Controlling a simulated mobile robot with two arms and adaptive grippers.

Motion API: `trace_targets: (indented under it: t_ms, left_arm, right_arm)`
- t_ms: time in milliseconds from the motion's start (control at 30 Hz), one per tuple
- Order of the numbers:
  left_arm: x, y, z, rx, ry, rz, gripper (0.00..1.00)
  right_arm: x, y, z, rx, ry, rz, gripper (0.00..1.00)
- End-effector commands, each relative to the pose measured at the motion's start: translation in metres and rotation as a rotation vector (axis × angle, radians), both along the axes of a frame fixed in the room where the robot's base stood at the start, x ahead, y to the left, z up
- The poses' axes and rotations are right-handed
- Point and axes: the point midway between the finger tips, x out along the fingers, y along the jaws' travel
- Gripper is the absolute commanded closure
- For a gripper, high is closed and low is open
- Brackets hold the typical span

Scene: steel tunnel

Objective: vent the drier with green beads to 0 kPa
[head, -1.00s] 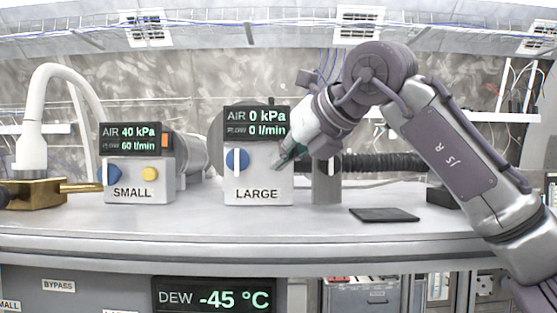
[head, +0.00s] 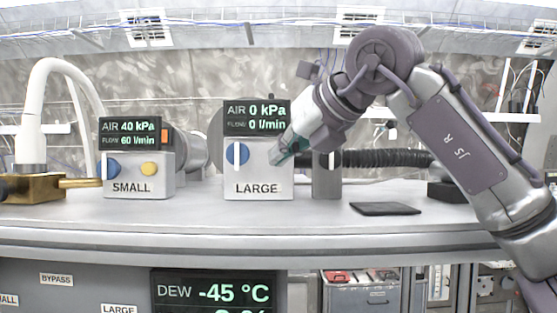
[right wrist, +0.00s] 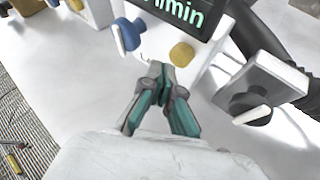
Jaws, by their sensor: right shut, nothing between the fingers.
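The LARGE unit (head: 257,189) has a blue knob (head: 236,154) with its white bar upright; its display (head: 256,116) reads AIR 0 kPa and 0 l/min. The SMALL unit (head: 138,189) reads AIR 40 kPa and 60 l/min, with an orange lamp lit. My right gripper (head: 279,154) is shut and empty in front of LARGE's right side. In the right wrist view its fingertips (right wrist: 170,88) point at the front just below a yellow knob (right wrist: 182,54); contact is unclear. My left gripper is not in view. No green beads show.
A grey block (head: 326,182) with a lever knob (right wrist: 250,104) stands right of LARGE, near a black corrugated hose (head: 385,158). A dark flat pad (head: 385,209) lies on the bench. A lower display (head: 214,292) reads DEW -45 °C. The bench front is mostly clear.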

Motion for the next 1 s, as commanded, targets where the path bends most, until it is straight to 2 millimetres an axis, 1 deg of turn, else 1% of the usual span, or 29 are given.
trace_targets:
  t_ms: [333,433,567,900,1000]
  left_arm:
    - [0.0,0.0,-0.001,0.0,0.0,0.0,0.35]
    - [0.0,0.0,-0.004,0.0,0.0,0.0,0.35]
    - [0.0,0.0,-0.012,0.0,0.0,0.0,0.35]
    - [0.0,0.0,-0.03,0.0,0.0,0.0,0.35]
    - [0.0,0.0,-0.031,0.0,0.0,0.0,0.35]
  right_arm:
    - [-0.003,0.0,0.001,0.001,-0.001,0.001,1.0]
    - [-0.006,0.0,0.0,0.002,-0.002,0.0,1.0]
    - [-0.016,0.0,-0.002,0.0,-0.003,0.001,1.0]
    - [-0.049,0.0,-0.001,0.001,-0.003,0.001,1.0]
    - [-0.052,0.0,0.0,0.001,-0.001,0.0,1.0]
